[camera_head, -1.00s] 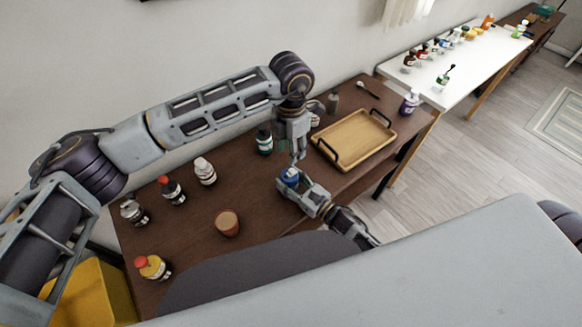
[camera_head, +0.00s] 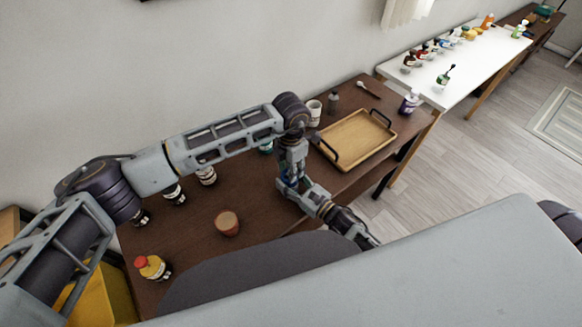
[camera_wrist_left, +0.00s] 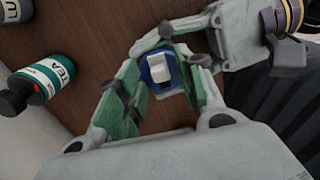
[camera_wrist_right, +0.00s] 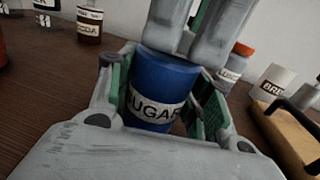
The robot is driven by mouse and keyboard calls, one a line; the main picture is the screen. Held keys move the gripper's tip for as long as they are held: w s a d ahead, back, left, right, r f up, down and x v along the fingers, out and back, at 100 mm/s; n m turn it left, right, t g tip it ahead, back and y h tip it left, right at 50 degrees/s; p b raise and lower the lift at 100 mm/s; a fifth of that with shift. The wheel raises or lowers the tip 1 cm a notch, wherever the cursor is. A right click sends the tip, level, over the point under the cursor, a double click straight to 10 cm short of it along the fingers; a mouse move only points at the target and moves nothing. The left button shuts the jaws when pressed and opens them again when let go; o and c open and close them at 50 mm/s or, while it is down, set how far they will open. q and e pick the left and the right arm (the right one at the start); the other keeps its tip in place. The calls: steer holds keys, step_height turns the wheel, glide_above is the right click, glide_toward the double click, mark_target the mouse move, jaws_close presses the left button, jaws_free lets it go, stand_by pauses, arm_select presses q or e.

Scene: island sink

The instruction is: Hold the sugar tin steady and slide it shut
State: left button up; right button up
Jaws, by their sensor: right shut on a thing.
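The sugar tin (camera_wrist_right: 165,78) is a blue round tin with a white SUGAR label, upright in the right wrist view. My right gripper (camera_head: 287,187) is shut on its sides, near the table's front edge. My left gripper (camera_head: 291,177) points down from above at the tin's top. In the left wrist view its fingers stand apart, on either side of the blue top and its raised white tab (camera_wrist_left: 159,73). I cannot tell whether they touch the tab. In the head view the grippers hide most of the tin.
A wooden tray (camera_head: 386,128) with black handles lies right of the grippers. A TEA bottle (camera_wrist_left: 47,79) stands near my left gripper. Several bottles are partly hidden behind my left arm.

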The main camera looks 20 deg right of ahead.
arm_select(q)
jaws_close()
steer(key=shift+a, duration=0.15)
steer(key=shift+s+a, duration=0.3)
steer(key=shift+a, duration=0.4)
jaws_free()
steer(key=shift+r, duration=0.1)
